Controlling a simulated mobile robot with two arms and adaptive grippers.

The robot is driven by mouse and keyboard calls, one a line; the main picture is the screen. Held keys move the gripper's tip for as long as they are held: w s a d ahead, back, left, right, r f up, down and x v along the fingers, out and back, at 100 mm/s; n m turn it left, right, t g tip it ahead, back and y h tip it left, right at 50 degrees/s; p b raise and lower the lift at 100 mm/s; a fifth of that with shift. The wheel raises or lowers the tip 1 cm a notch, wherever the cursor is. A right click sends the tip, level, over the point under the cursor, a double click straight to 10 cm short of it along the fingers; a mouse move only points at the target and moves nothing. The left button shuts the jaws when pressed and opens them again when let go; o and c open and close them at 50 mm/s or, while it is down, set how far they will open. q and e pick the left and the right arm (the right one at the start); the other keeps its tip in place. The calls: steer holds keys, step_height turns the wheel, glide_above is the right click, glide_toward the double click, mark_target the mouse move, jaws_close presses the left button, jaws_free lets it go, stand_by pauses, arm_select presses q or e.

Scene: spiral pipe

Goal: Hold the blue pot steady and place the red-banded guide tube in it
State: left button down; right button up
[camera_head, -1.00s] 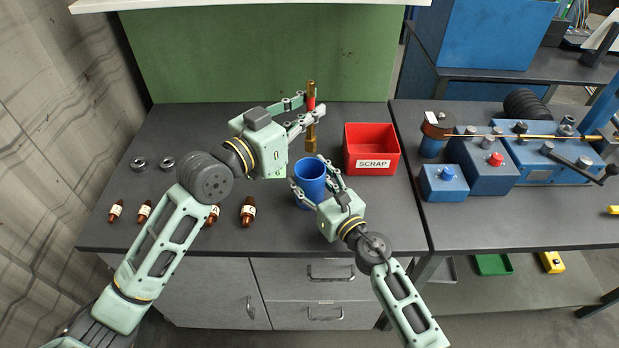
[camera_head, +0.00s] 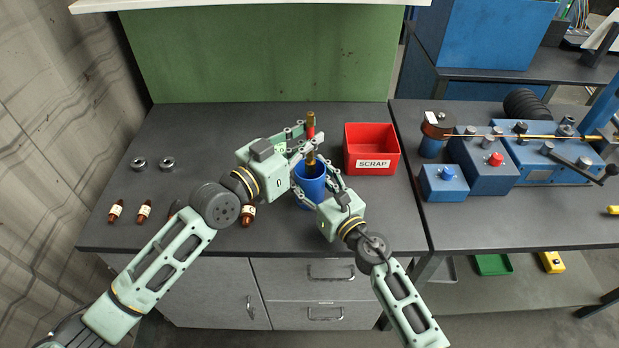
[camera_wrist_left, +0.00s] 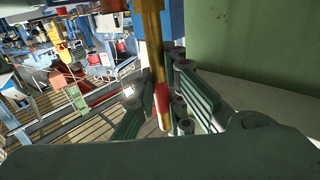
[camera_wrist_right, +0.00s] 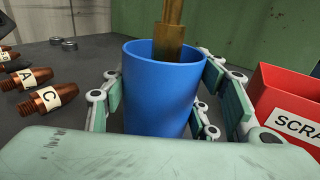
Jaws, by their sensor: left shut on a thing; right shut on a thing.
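The blue pot (camera_head: 309,190) stands upright on the dark bench; it fills the middle of the right wrist view (camera_wrist_right: 160,92). My right gripper (camera_head: 318,178) is shut around the pot, with a finger on each side. The brass guide tube with a red band (camera_head: 310,120) is upright, gripped near its band by my left gripper (camera_head: 312,138). In the left wrist view the red band (camera_wrist_left: 162,98) sits between the fingers. In the right wrist view the tube's lower end (camera_wrist_right: 169,42) is at the pot's mouth and dips behind the near rim. Its tip is hidden.
A red scrap bin (camera_head: 371,150) stands just right of the pot. Brown labelled bottle-like parts (camera_head: 144,211) and two metal rings (camera_head: 167,163) lie at the left. A side bench (camera_head: 540,225) with blue machine boxes is at the right. The bench's back middle is clear.

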arm_select(q)
steer(key=shift+f, duration=1.15)
steer(key=c, duration=1.7)
jaws_free()
steer(key=shift+c, duration=0.2)
steer(key=v, duration=1.2)
arm_select(e)
steer(key=o, duration=1.2)
steer(key=shift+o, duration=0.2)
